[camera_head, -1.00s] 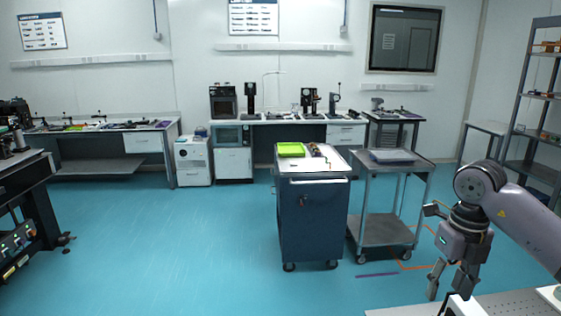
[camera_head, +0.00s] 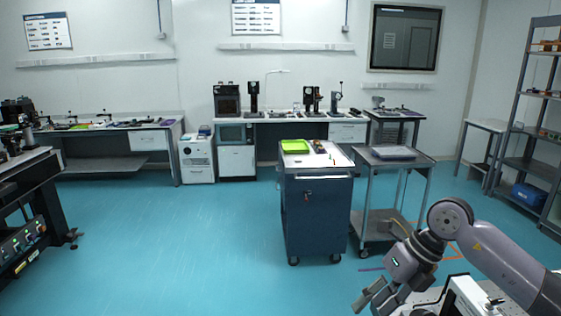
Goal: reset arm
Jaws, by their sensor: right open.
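My right gripper (camera_head: 375,299) is at the bottom right of the head view, on the end of my right arm (camera_head: 490,255), which comes in from the right. Its fingers point down and left, are apart, and hold nothing that I can see. It is above or in front of a white perforated table top (camera_head: 425,300) at the bottom edge; I cannot tell if it touches. A white device with a black face (camera_head: 468,298) stands beside it, partly cut off by the frame and overlapped by the arm. My left gripper is not in view.
A dark blue cabinet (camera_head: 317,220) bears a green tray (camera_head: 295,146) and small items. A grey cart (camera_head: 375,236) stands to its right. A dark bench (camera_head: 38,190) is at the left. A shelf rack (camera_head: 521,150) with a blue box (camera_head: 528,195) is at the right. The floor's left middle is clear.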

